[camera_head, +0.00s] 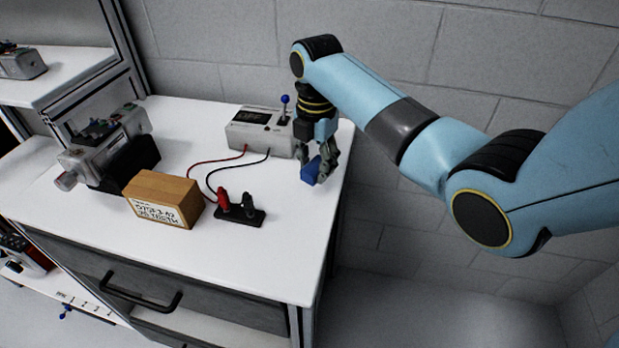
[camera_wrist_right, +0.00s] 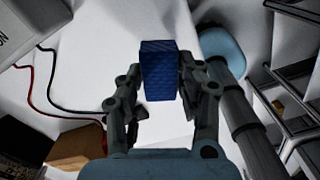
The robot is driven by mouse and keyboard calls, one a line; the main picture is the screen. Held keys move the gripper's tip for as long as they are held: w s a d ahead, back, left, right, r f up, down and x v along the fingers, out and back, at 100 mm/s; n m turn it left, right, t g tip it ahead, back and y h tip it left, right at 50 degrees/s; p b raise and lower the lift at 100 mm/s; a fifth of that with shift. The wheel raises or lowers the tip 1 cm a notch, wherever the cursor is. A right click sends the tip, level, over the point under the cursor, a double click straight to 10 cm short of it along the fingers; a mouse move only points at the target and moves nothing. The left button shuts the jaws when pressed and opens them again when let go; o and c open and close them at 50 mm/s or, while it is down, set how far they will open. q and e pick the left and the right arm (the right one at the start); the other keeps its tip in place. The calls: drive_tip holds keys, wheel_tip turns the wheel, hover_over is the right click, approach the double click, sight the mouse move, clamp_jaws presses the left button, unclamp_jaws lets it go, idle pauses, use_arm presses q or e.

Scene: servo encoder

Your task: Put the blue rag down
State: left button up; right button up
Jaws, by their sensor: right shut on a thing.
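The blue rag (camera_head: 311,172) is a small folded block at the right end of the white tabletop (camera_head: 285,215). My right gripper (camera_head: 318,160) points down and is shut on it. In the right wrist view the rag (camera_wrist_right: 160,72) sits between the two fingers of the right gripper (camera_wrist_right: 160,100), with its textured blue face toward the camera. Whether the rag touches the tabletop cannot be told. My left gripper is not in view.
A grey switch box (camera_head: 258,132) with a blue-knobbed lever stands just left of my gripper. Red and black wires run to a black terminal block (camera_head: 240,214). A labelled cardboard box (camera_head: 163,199) and a grey servo device (camera_head: 105,150) are further left. The front right tabletop is clear.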

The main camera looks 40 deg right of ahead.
sight(310, 191)
drive_tip(key=shift+w+a+f, duration=0.3)
drive_tip(key=shift+a, duration=0.05)
drive_tip(key=shift+w+f, duration=0.1)
drive_tip(key=shift+f, duration=0.1)
wheel_tip(310, 191, down, 3)
drive_tip(key=shift+f, duration=0.2)
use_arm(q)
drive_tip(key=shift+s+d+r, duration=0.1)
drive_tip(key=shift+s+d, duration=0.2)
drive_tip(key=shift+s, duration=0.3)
use_arm(e)
drive_tip(key=shift+f, duration=0.2)
drive_tip(key=o, duration=1)
drive_tip(key=shift+f, duration=0.1)
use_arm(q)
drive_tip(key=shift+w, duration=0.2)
